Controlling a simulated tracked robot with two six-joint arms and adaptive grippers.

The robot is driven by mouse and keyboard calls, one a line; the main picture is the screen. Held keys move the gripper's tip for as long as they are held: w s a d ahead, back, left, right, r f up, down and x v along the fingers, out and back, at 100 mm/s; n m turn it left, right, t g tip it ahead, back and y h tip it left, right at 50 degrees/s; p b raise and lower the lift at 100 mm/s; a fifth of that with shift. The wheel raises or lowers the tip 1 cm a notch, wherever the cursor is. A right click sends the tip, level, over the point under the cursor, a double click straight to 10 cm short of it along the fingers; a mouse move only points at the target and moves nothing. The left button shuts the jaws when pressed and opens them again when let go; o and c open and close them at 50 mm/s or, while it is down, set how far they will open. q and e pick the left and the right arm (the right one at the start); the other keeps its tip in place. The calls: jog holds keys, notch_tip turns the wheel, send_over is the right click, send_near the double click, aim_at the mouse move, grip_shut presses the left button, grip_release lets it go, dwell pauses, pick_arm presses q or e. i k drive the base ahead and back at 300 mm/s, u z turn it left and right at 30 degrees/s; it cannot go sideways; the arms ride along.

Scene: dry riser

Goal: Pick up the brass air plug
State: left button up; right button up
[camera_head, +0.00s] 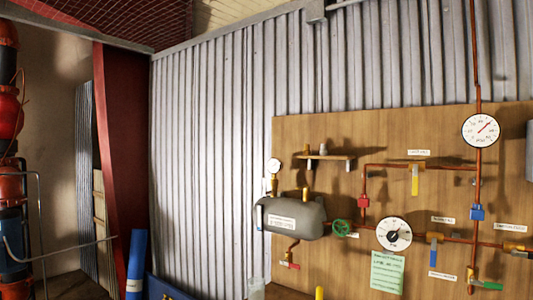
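Neither of my grippers is in view. A small brass-coloured upright piece (305,194) sits on top of the grey horizontal tank (293,221) on the wooden board. Another small brass-coloured piece (308,149) stands on the little wooden shelf (331,157) above the tank, beside a grey piece (323,149). A yellow upright piece (319,293) shows at the bottom edge, cut off by the frame. The labels are too small to read, so I cannot tell which of these is the brass air plug.
The wooden board (440,130) carries copper pipes, a green handwheel (341,228), lever valves, an upper gauge (481,130) and a lower gauge (394,234). A green note (387,272) hangs below. A red and black pipe column (9,110) stands at far left, near a blue roll (136,262).

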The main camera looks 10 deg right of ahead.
aim_at(306, 151)
jog(key=i, duration=0.95)
jog(key=z, duration=0.55)
